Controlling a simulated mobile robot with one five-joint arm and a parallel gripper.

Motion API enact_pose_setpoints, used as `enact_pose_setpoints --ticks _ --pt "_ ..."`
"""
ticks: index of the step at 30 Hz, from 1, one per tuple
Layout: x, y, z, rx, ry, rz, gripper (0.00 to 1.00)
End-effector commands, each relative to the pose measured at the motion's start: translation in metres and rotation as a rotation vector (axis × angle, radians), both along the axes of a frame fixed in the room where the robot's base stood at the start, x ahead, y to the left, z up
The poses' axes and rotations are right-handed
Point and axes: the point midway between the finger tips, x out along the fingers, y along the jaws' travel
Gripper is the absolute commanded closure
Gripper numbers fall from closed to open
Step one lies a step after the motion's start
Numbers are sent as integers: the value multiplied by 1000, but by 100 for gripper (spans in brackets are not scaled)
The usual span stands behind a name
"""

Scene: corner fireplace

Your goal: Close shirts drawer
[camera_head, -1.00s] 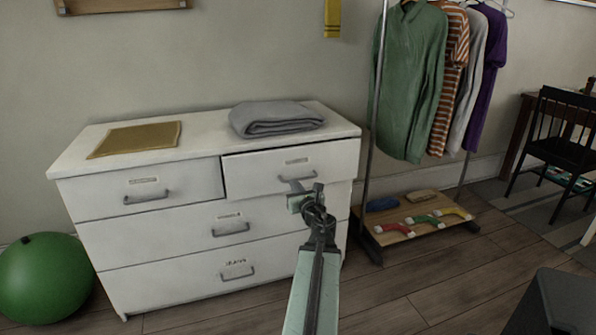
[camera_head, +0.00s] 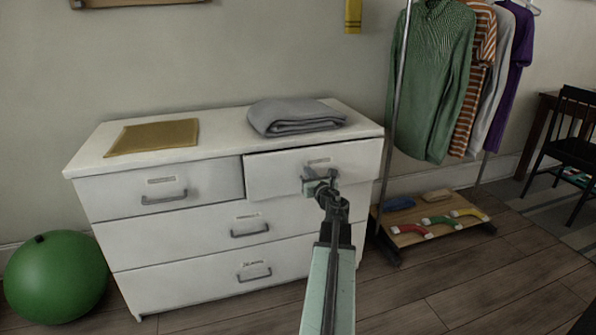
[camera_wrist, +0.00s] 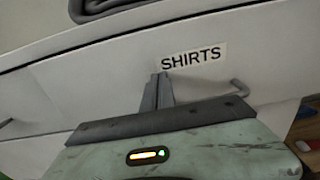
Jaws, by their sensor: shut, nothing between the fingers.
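The shirts drawer (camera_head: 272,179) is the top right drawer of the white dresser (camera_head: 88,155). It stands out a little past the drawer beside it, with a dark gap along its top edge. In the wrist view the drawer front (camera_wrist: 75,95) bears a label (camera_wrist: 194,56) reading SHIRTS, with a grey handle (camera_wrist: 240,88) below it. My gripper (camera_head: 318,178) is shut and empty, in front of the drawer near the handle. In the wrist view the fingertips of my gripper (camera_wrist: 160,80) reach the front just below the label. I cannot tell whether they touch.
A clothes rack (camera_head: 403,90) with a low wooden shelf (camera_head: 411,238) stands close on the right. A green ball (camera_head: 56,277) sits left. The floor in front is open.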

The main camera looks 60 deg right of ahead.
Motion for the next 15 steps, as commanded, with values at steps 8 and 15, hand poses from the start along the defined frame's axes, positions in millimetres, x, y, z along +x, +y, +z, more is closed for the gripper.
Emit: enact_pose_setpoints --ticks 8,15 --pt "6 -1 0 0 0 6 100" --pt "11 -4 0 0 0 8 100"
